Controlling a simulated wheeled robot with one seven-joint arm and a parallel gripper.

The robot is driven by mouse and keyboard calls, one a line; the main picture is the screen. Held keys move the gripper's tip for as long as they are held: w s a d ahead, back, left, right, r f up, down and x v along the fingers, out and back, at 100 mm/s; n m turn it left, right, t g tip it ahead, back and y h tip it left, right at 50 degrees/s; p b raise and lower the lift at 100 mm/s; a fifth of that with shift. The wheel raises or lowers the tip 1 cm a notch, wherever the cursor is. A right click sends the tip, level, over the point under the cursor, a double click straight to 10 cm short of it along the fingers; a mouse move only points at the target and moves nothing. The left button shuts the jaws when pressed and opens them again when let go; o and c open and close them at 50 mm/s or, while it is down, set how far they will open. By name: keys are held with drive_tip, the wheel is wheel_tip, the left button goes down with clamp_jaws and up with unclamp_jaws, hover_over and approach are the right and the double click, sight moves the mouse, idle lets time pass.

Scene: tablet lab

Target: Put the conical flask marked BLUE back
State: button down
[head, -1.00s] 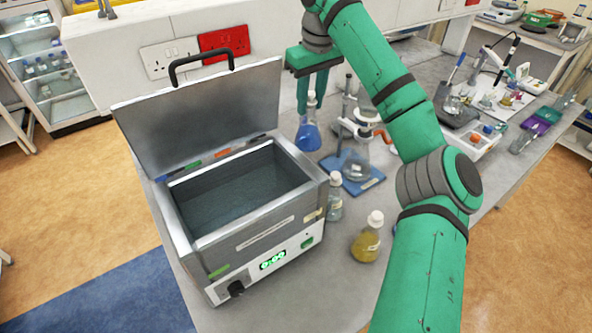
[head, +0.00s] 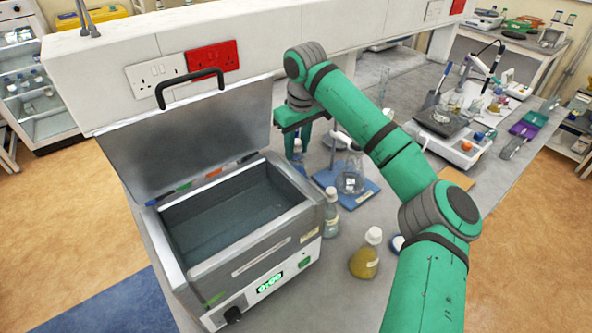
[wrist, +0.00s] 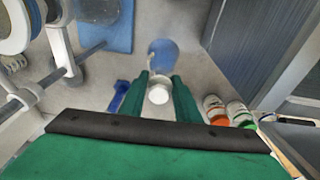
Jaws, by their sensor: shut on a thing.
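My gripper (head: 297,140) is shut on the neck of a flask with blue liquid and a white cap, behind the right rear corner of the water bath (head: 312,216). In the head view only part of this blue flask (head: 299,166) shows past the bath. In the wrist view my gripper (wrist: 158,92) has its fingers on both sides of the white cap, and the blue body (wrist: 163,57) shows beyond them. I cannot read a BLUE mark, nor tell whether the flask touches the bench.
The bath's lid (head: 195,125) stands open. A retort stand with a blue base (head: 366,193) and a clear flask is right of my gripper. A clear bottle (head: 331,215) and a yellow flask (head: 365,256) stand in front. A balance (head: 440,120) is farther right.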

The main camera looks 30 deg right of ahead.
sight(297, 162)
drive_tip(key=shift+w+f, duration=0.15)
drive_tip(key=shift+f, duration=0.75)
drive_tip(key=shift+d+f, duration=0.1)
drive_tip(key=shift+f, duration=0.1)
drive_tip(key=f, duration=0.3)
drive_tip(key=shift+s, duration=0.2)
drive_tip(key=shift+a+f, duration=0.2)
drive_tip(key=c, duration=1.3)
unclamp_jaws()
drive_tip(key=shift+f, duration=0.1)
drive_tip(key=shift+c, duration=0.2)
drive_tip(key=shift+d, duration=0.1)
drive_tip(key=r, duration=0.4)
drive_tip(key=s+r, duration=0.1)
drive_tip(key=r, duration=0.7)
drive_tip(key=shift+s, duration=0.4)
